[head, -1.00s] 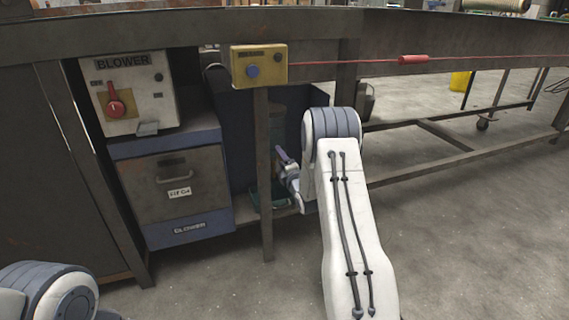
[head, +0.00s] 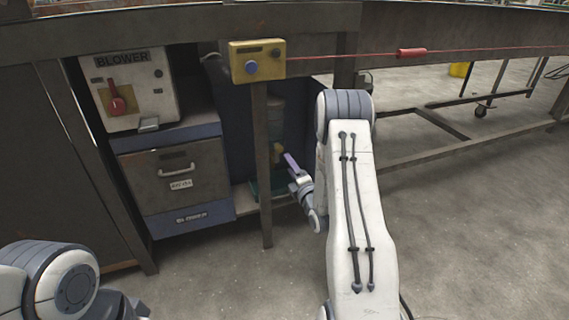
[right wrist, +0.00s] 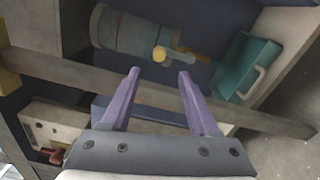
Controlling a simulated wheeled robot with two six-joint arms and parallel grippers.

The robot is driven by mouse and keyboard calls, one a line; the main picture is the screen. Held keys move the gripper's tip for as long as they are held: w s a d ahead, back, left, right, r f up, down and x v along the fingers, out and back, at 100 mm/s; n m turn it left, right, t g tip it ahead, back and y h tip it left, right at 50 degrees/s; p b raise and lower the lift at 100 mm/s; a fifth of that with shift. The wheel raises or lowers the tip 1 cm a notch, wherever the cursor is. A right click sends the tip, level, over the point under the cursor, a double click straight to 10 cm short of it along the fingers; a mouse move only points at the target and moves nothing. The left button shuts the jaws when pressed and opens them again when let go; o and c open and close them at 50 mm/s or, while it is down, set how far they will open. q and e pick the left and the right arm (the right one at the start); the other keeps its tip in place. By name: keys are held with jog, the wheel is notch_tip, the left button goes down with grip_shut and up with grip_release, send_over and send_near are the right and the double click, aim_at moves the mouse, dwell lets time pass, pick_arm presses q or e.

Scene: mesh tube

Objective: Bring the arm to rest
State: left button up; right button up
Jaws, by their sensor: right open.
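My right arm (head: 352,190) reaches up from the bottom of the head view, with its white forearm and blue-grey elbow in front of the bench. My right gripper (head: 289,160) points left toward the bench leg and is partly seen edge-on. In the right wrist view its two purple fingers (right wrist: 160,82) are apart with nothing between them. Part of my left arm (head: 70,280) shows at the lower left, but its gripper is out of view.
A bench post (head: 263,170) stands close to my right gripper. Behind it are a grey cylinder with a yellow knob (right wrist: 150,35) and a green tray (right wrist: 248,62). The blower box (head: 128,90) and drawer (head: 175,180) are left.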

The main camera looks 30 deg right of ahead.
jog(key=w+a+r+m+g+y+p, duration=0.1)
jog(key=w+a+r+g+y+p, duration=0.15)
jog(key=a, duration=0.45)
jog(key=w+a+r+m+g+y+p, duration=0.1)
jog(key=a+r, duration=0.2)
jog(key=a, duration=0.4)
jog(key=s+a+r+m+g+y+p, duration=0.1)
jog(key=s+a+r+m+g, duration=0.2)
jog(key=a, duration=0.4)
jog(key=s+a+r+g+y+p, duration=0.1)
jog(key=s+a+g+p, duration=0.1)
jog(key=s+a, duration=0.4)
jog(key=s+a+r+m+g+p, duration=0.1)
jog(key=s+a+r+m+g, duration=0.1)
jog(key=s+a, duration=0.35)
jog(key=s+a+r+m+g+p, duration=0.1)
jog(key=s+a+r+g, duration=0.15)
jog(key=s, duration=0.55)
jog(key=s+a+r+m+g+p, duration=0.1)
jog(key=s+r+g, duration=0.1)
jog(key=s, duration=0.7)
jog(key=s+r+m+g+p, duration=0.2)
jog(key=s+r+g, duration=0.1)
jog(key=s, duration=0.5)
notch_tip(320, 180, up, 37)
jog(key=p, duration=3.7)
jog(key=shift+w+f+h, duration=0.2)
jog(key=shift+w+h, duration=0.15)
